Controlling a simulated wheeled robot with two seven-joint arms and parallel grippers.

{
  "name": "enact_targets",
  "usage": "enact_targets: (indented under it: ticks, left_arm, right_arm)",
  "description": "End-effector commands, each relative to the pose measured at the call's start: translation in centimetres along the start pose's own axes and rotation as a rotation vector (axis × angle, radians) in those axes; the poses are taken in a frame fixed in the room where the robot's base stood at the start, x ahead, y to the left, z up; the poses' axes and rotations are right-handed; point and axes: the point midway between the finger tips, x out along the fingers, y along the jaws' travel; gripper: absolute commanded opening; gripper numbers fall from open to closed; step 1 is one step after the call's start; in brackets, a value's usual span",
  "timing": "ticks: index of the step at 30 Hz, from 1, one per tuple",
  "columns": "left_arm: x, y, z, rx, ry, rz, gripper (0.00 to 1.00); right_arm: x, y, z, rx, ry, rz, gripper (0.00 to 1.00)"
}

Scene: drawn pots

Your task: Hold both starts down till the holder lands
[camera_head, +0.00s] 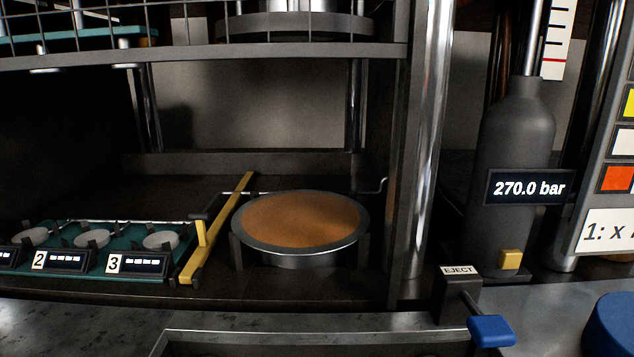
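A round dark metal ring (300,252) with a flat brown disc (302,220) inside stands on short posts in the middle of the press bay. Above it, behind a wire guard, the lower part of a round metal piece (295,25) shows, cut off by the top edge. I cannot tell which of these is the holder. A blue rounded object (612,325) is cut off at the lower right corner; I cannot tell whether it is a start. No other possible start shows. Neither of my grippers is in view.
A yellow bar (215,235) lies left of the ring, beside a green tray (85,262) with numbered round pieces. A lever with a blue handle (490,331) sits by the EJECT label (459,270). A dark cylinder (515,130) bears a "270.0 bar" display (529,188).

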Motion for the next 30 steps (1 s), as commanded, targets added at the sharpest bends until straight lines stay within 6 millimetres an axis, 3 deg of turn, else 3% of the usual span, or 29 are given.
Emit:
enact_targets:
  ticks: [27, 30]
  left_arm:
    - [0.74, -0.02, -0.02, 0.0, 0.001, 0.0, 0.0]
    - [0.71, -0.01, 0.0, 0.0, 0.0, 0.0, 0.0]
  right_arm:
    - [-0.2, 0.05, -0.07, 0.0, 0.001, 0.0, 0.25]
    - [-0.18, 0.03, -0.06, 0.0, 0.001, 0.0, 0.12]
